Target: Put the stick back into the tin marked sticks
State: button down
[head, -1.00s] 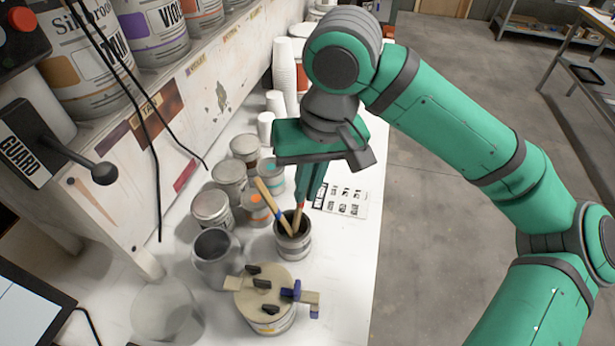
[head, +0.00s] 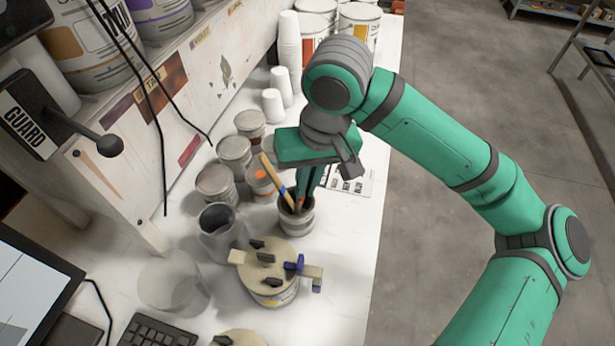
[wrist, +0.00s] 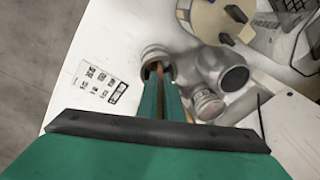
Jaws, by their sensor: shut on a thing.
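A small grey tin (head: 297,218) stands open on the white bench, and it also shows in the wrist view (wrist: 152,52). Its marking is not readable. A wooden stick with a blue band (head: 270,172) leans left out of it. My gripper (head: 303,197) points down at the tin's mouth, its fingers shut on a second, reddish-brown stick (wrist: 160,68). The lower end of that stick is inside the tin's mouth; its tip is hidden. Most of its upper part is hidden by the fingers.
Left of the tin stand a grey metal jug (head: 222,230) and several lidded cans (head: 215,185). In front is a lidded can with a clamp (head: 268,272). A printed card (head: 352,182) lies behind. The bench's right edge is near; bare bench lies right of the tin.

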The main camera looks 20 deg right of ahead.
jog(key=shift+f, duration=0.25)
jog(key=c, duration=1.8)
grip_release()
jog(key=shift+c, duration=0.2)
jog(key=shift+r, duration=0.1)
notch_tip(320, 180, up, 10)
jog(key=s+d, duration=0.1)
jog(key=shift+s+r, duration=0.15)
jog(key=shift+r, duration=0.05)
jog(key=shift+d, duration=0.15)
